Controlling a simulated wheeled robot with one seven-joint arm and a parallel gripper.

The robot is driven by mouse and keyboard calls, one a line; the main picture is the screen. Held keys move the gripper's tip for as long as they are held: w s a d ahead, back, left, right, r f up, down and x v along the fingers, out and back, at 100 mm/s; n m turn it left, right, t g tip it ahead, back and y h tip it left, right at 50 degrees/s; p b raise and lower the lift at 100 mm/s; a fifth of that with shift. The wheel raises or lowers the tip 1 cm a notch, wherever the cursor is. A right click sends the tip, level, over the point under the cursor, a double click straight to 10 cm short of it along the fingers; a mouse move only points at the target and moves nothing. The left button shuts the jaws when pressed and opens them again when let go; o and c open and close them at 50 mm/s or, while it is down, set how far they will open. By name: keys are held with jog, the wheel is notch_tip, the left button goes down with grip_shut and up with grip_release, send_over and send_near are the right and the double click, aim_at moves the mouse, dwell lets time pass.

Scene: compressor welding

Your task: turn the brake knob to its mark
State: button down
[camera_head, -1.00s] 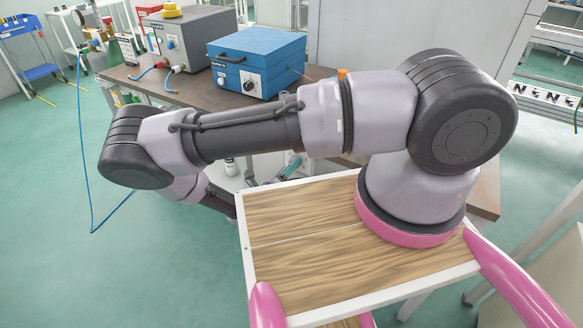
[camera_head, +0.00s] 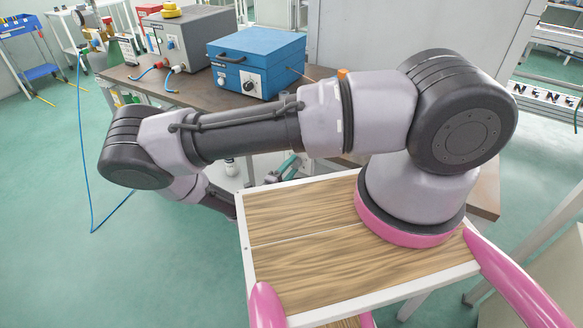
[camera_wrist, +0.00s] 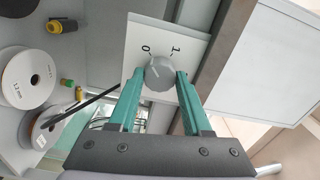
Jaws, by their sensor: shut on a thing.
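The brake knob (camera_wrist: 160,74) is a round grey knob on a white plate (camera_wrist: 186,44) in the wrist view. The plate carries a "0" mark (camera_wrist: 146,49) and a "1" mark (camera_wrist: 173,50) beside the knob. My gripper (camera_wrist: 161,80) has a teal finger on each side of the knob and is shut on it. I cannot tell which mark the knob points to. In the head view a teal part of my gripper (camera_head: 285,168) shows below the table edge, behind my arm. The knob is hidden there.
A blue box (camera_head: 257,62) with a dial and a grey box (camera_head: 190,38) stand on the brown table (camera_head: 135,75). In the wrist view, wire spools (camera_wrist: 27,78) and a yellow-and-black item (camera_wrist: 62,26) lie left of the plate. A grey frame runs along its right.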

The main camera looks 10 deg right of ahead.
jog(key=shift+a+f+n, duration=0.1)
jog(key=shift+a+n, duration=0.05)
jog(key=shift+n, duration=0.25)
jog(key=shift+c, duration=1.7)
grip_release()
jog(key=v, duration=1.1)
